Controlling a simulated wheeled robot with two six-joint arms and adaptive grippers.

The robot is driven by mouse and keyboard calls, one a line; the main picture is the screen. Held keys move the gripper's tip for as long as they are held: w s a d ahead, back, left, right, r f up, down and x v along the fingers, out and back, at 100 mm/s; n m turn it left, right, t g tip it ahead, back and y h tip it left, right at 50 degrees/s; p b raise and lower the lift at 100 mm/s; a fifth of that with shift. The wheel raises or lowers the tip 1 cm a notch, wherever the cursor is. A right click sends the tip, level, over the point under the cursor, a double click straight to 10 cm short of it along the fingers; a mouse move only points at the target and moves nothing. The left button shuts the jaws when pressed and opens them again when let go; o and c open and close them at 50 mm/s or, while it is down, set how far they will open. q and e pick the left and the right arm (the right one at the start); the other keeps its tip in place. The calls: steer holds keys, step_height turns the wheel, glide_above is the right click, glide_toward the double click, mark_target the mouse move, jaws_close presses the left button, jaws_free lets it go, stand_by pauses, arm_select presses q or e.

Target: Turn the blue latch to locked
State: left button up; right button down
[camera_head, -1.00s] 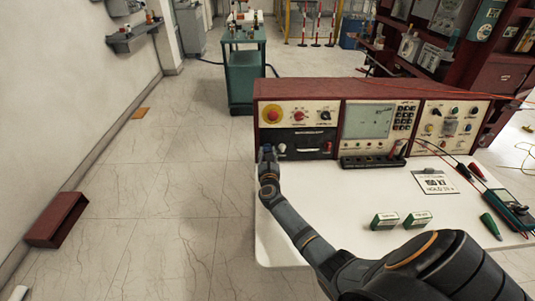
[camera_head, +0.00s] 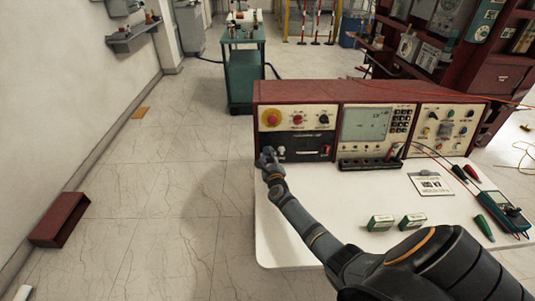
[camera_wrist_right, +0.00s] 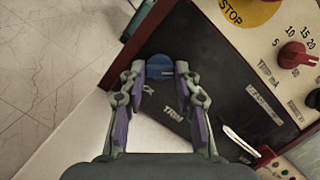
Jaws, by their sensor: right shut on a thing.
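The blue latch (camera_wrist_right: 159,65) is a round blue knob on the black left section of the test unit (camera_head: 370,93). It shows in the right wrist view between the fingertips of my right gripper (camera_wrist_right: 156,76), which is shut on it. In the head view my right gripper (camera_head: 268,157) is at the lower left of the panel and covers the latch. A label reading TRIM sits near the latch in the wrist view. My left gripper is not in view.
A red emergency stop button (camera_head: 271,117) is above the latch.

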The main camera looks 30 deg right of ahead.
steer(key=n+p, duration=0.1)
steer(key=n, duration=0.1)
steer(key=n+y+p, duration=0.1)
steer(key=n+p, duration=0.2)
steer(key=n, duration=0.2)
steer(key=shift+r+g+y, duration=0.3)
steer(key=shift+r, duration=0.05)
steer(key=n+p, duration=0.2)
steer(key=n, duration=0.1)
steer(key=shift+f+g+p, duration=0.1)
steer(key=shift+g+p, duration=0.2)
steer(key=shift+p, duration=0.1)
steer(key=shift+n+y, duration=0.3)
steer(key=shift+n, duration=0.1)
steer(key=shift+f, duration=0.1)
steer(key=c, duration=1)
jaws_free()
steer(key=shift+o, duration=0.2)
steer(key=shift+s, duration=0.15)
steer(key=v, duration=0.7)
steer(key=shift+s, duration=0.1)
